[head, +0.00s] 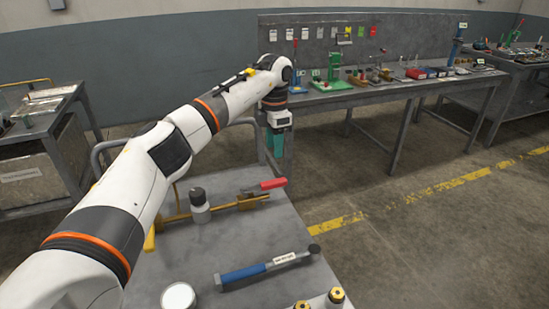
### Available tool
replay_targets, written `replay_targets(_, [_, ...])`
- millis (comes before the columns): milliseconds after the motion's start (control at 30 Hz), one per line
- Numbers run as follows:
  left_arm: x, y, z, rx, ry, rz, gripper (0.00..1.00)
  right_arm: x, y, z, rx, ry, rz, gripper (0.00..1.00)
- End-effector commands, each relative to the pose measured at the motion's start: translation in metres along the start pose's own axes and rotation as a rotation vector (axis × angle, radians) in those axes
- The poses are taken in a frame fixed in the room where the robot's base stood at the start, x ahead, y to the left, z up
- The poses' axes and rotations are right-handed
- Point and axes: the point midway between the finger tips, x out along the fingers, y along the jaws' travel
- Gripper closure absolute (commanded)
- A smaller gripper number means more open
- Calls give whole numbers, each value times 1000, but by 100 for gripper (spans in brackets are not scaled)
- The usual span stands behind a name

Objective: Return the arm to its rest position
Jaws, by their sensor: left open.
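My left arm reaches from the lower left toward the upper middle of the head view. Its gripper (276,148) hangs pointing down at the far edge of the near grey table, with teal fingers. It is open, and I see nothing held in it. The fingertips are small in the view. My right gripper does not show.
The near grey table (240,237) carries a red-handled clamp (262,188), a grey bottle (199,203), a blue-handled tool (258,270), a white round lid (178,296) and brass-topped parts (335,296). A long workbench (350,98) with tools stands behind. Floor at right is clear.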

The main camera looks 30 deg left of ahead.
Motion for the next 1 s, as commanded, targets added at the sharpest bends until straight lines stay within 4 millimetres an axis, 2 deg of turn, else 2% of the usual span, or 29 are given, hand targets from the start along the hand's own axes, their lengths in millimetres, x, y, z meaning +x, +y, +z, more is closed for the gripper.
replay_targets(133, [-7, 0, 0, 0, 0, 1, 56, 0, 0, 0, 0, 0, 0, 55])
replay_targets(667, [-11, 0, 0, 1, 1, 0, 56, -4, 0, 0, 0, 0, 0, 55])
replay_targets(767, [-31, 0, 0, 1, 1, 0, 56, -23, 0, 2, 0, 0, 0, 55])
replay_targets(867, [-65, 0, 0, 1, 1, 0, 56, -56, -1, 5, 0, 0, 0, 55])
replay_targets(1000, [-119, 0, 0, 1, 1, 0, 56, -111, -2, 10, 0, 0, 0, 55])
